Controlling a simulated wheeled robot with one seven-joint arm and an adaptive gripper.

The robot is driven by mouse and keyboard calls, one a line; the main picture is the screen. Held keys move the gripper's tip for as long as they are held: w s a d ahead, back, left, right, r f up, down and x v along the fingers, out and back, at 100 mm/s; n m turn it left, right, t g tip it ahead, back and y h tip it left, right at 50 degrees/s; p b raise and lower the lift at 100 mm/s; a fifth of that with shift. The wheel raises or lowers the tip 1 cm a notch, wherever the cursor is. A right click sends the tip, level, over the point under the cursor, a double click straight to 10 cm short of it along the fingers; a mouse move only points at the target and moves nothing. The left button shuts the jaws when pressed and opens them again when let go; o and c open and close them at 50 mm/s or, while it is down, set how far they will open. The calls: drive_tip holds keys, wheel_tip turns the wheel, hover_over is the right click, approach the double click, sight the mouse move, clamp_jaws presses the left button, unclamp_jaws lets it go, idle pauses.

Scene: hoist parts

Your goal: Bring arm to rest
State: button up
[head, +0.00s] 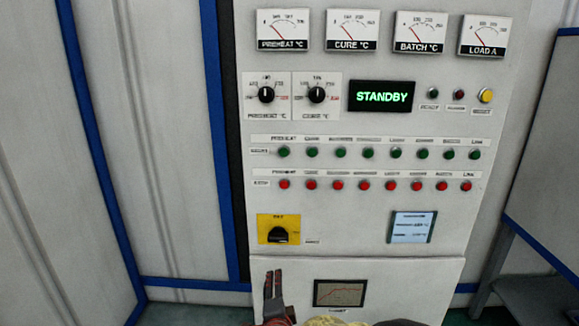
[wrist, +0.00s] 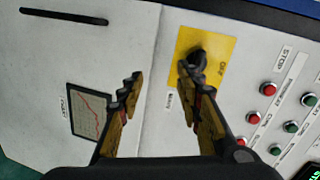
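My gripper (head: 273,280) shows at the bottom of the head view, in front of the lower part of a grey control cabinet (head: 360,265). In the wrist view my gripper (wrist: 157,82) has its two fingers spread wide with nothing between them. A black rotary switch (head: 278,236) on a yellow plate (head: 262,222) is just above the fingertips in the head view. In the wrist view the switch (wrist: 197,60) is close behind the tip of the right finger, which overlaps it. I cannot tell the gap in depth. Most of my arm is out of view.
The cabinet has dials (head: 352,31), knobs (head: 316,95), a green STANDBY display (head: 381,96), and rows of green and red buttons. A small chart window (head: 340,293) sits right of my gripper. A grey desk-like unit (head: 545,200) stands at right; pale wall panels are at left.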

drive_tip(key=s+a+f+n+g+y, duration=0.2)
drive_tip(key=s+a+f+n+g, duration=0.2)
drive_tip(key=s+f+n+g, duration=0.3)
drive_tip(key=s+d+r+n+g+p, duration=0.1)
drive_tip(key=s+d+n+g, duration=0.15)
drive_tip(key=s, duration=0.25)
drive_tip(key=s+d+r+n+g, duration=0.1)
drive_tip(key=s+n, duration=0.2)
drive_tip(key=s, duration=0.2)
drive_tip(key=s+d+r+n+g+h+p, duration=0.2)
drive_tip(key=s+d+r+n+p, duration=0.2)
drive_tip(key=s+d+r, duration=1.4)
drive_tip(key=s+d+r+m+t+p, duration=0.1)
drive_tip(key=d+r+t+p, duration=0.1)
drive_tip(key=d+r, duration=0.3)
wheel_tip(320, 180, up, 2)
drive_tip(key=shift+s+d+r+h, duration=0.15)
drive_tip(key=shift+s+d+h, duration=0.1)
drive_tip(key=shift+s+h, duration=0.15)
drive_tip(key=shift+w+m, duration=0.1)
drive_tip(key=shift+m, duration=0.15)
drive_tip(key=shift+c, duration=1)
